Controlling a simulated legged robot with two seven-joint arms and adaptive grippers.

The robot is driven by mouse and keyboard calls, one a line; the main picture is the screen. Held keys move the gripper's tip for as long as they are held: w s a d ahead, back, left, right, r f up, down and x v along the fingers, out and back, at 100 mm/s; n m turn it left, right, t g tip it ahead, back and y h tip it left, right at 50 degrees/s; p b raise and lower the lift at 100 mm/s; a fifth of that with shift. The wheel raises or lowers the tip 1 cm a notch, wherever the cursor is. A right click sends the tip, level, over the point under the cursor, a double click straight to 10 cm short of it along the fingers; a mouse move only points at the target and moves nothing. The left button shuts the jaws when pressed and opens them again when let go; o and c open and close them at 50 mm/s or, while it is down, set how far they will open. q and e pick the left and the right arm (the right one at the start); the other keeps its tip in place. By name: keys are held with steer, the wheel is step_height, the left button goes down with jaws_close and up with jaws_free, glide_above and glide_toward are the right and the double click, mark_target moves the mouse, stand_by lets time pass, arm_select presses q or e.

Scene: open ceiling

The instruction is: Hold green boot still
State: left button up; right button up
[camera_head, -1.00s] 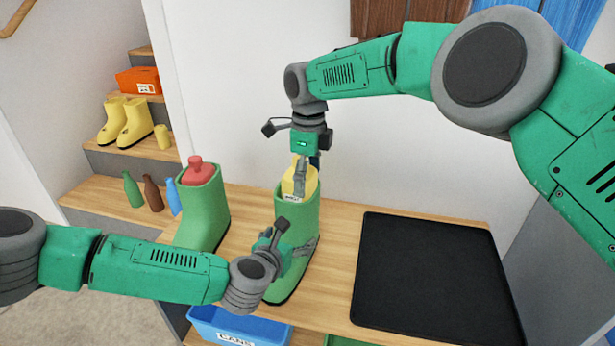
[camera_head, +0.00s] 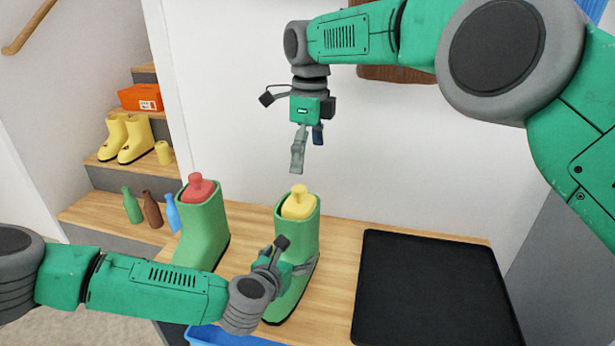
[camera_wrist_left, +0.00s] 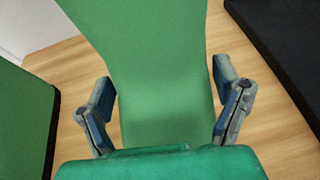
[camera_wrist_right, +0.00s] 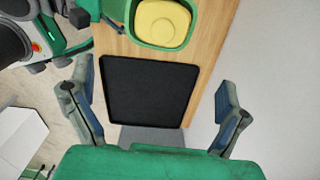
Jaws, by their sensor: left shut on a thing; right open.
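The green boot (camera_head: 297,244) stands upright on the wooden bench, with a yellow bottle (camera_head: 299,203) in its opening. My left gripper (camera_head: 293,262) is shut around the boot's lower shaft; the left wrist view shows the boot (camera_wrist_left: 160,85) between its two fingers (camera_wrist_left: 162,115). My right gripper (camera_head: 305,160) is open and empty, in the air above the boot. The right wrist view shows the yellow bottle (camera_wrist_right: 162,24) inside the boot's rim, beyond the open fingers (camera_wrist_right: 155,105). A second green boot (camera_head: 203,232) with a red bottle (camera_head: 200,187) stands to the left.
A black mat (camera_head: 428,290) lies on the bench to the right. Green, brown and blue bottles (camera_head: 152,208) stand on a step at left. Yellow boots (camera_head: 127,138) and an orange box (camera_head: 141,97) sit higher on the stairs. A blue bin (camera_head: 225,338) is below the bench.

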arm_select(q)
steer(key=o, duration=1.4)
arm_select(e)
step_height(320, 180, up, 2)
